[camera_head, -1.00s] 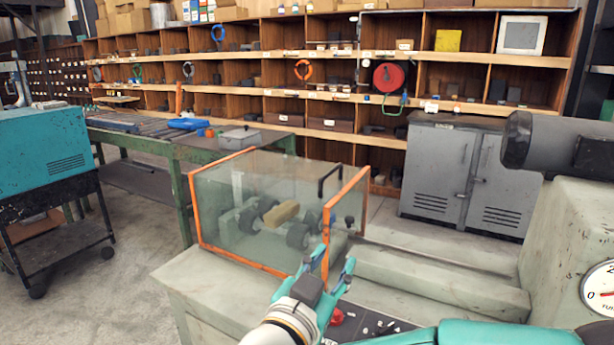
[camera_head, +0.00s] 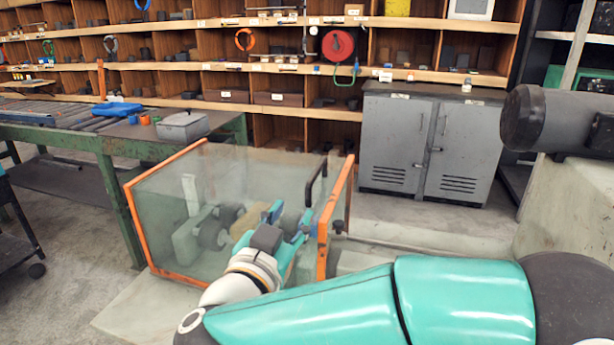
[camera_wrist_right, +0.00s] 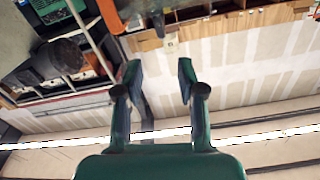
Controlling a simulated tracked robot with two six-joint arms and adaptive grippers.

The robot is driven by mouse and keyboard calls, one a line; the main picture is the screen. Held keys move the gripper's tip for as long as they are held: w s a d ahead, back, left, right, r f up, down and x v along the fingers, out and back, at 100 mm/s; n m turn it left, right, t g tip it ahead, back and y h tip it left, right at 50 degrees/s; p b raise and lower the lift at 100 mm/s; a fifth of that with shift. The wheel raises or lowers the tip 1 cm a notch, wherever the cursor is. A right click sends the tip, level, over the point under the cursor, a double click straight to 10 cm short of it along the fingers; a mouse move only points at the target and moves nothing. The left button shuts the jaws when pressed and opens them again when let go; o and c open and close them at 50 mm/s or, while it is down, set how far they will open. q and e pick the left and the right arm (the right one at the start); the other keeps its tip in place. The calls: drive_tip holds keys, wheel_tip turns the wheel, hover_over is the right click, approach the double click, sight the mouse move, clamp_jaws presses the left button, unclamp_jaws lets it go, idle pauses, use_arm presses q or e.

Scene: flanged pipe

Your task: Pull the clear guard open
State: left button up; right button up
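The clear guard (camera_head: 175,210) is a transparent box with orange edge frames, standing on a pale machine bed. A black bar handle (camera_head: 317,183) is fixed near its right orange frame. Through the panel I see dark rollers and a tan block. My right gripper (camera_head: 290,217) overlaps the guard's lower right part, just below and left of the handle; I cannot tell whether it touches. In the right wrist view my right gripper (camera_wrist_right: 159,72) has its teal fingers apart, with nothing clearly held between them. My left gripper is not in view.
A large grey cylinder (camera_head: 555,120) sits on the pale machine body at right. A green workbench (camera_head: 120,140) with a grey box (camera_head: 183,125) stands behind left. A grey cabinet (camera_head: 425,145) and shelving stand behind. My right arm covers the lower right foreground.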

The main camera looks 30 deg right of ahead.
sight(313, 174)
drive_tip(key=x, duration=1.4)
drive_tip(key=shift+w+p, duration=0.25)
drive_tip(key=shift+p, duration=0.1)
clamp_jaws()
drive_tip(key=shift+a+f, duration=0.1)
